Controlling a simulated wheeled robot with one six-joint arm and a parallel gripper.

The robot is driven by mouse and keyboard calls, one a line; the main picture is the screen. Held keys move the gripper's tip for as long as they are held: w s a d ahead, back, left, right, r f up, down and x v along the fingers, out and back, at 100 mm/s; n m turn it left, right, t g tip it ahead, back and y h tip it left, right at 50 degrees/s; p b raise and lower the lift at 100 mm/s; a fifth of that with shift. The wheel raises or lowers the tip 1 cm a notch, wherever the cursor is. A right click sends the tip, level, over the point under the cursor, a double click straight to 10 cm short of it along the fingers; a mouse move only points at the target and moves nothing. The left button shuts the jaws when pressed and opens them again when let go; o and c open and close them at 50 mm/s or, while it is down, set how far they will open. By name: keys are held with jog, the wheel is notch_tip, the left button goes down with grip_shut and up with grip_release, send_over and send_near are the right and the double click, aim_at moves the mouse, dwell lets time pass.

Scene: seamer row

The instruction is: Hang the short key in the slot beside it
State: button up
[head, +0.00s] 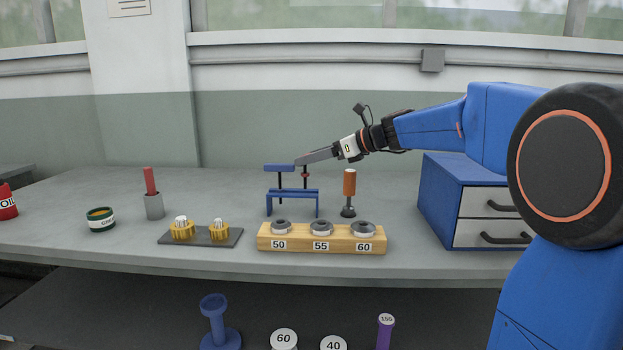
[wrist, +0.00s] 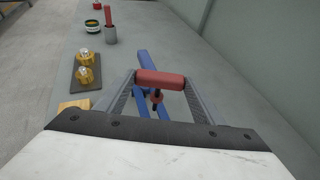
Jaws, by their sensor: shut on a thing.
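My gripper (head: 300,160) is shut on the red crossbar handle of the short key (wrist: 160,80), which spans between the fingers in the wrist view. In the head view the fingers hide most of this handle; its dark stem with a red collar (head: 305,174) hangs below them. The stem is above or at the right part of the blue stand (head: 292,192); I cannot tell whether it sits in a slot. Another key with a blue handle (head: 279,168) stands upright at the stand's left part. It also shows in the wrist view (wrist: 146,60).
An orange-handled tool (head: 349,184) stands close right of the stand. A wooden block (head: 320,245) with several rings lies in front. A grey tray (head: 205,240) with yellow parts is at front left. A blue drawer cabinet (head: 437,200) stands right. Bench behind the stand is clear.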

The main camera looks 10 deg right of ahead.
jog(key=shift+f, duration=2.45)
jog(key=o, duration=1.2)
jog(key=v, duration=1.2)
jog(key=shift+s, duration=0.1)
